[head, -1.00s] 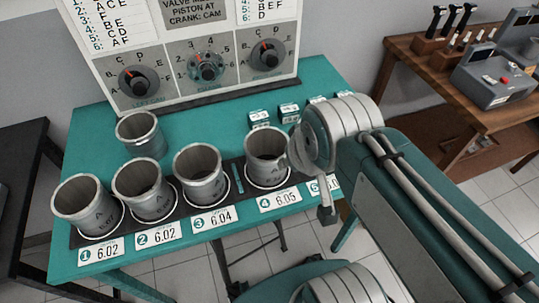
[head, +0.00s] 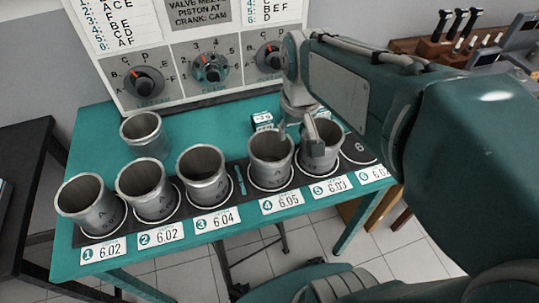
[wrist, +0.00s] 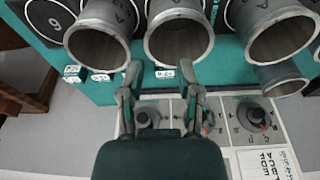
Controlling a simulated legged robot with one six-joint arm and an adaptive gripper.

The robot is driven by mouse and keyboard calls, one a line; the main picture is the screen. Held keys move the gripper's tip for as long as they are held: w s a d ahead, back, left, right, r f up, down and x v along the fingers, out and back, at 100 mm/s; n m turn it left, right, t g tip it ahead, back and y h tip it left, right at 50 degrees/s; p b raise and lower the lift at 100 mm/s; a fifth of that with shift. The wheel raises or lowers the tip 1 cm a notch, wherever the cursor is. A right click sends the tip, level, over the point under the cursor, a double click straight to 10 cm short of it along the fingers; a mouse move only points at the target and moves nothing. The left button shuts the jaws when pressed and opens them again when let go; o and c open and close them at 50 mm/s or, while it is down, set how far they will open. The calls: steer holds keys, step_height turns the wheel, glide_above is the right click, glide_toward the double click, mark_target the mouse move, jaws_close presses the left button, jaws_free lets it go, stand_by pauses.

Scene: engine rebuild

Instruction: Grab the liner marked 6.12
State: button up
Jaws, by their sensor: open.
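Grey metal liners stand on a teal bench behind cards reading 1: 6.02 (head: 102,249), 2: 6.02 (head: 161,234), 3: 6.04 (head: 216,219), 4: 6.05 (head: 282,201) and 5: 6.03 (head: 331,186). I can read no 6.12; card 6 (head: 374,173) is cut by my arm. Another liner (head: 145,135) stands behind the row, without a readable mark. My gripper (head: 302,137) is open and empty above the bench by liners 4 and 5; its fingers show in the wrist view (wrist: 162,80).
Slot 6 (wrist: 48,20) is empty. A panel with dials (head: 211,68) rises along the bench's back edge. Small teal boxes (head: 262,121) stand behind the row. A wooden tool bench (head: 410,46) is at the back right.

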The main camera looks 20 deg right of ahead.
steer(key=g, duration=0.2)
glide_toward(289, 151)
step_height(289, 151, down, 10)
steer(key=shift+d+f, duration=0.1)
steer(key=shift+d, duration=0.05)
jaws_close()
steer(key=shift+w, duration=0.1)
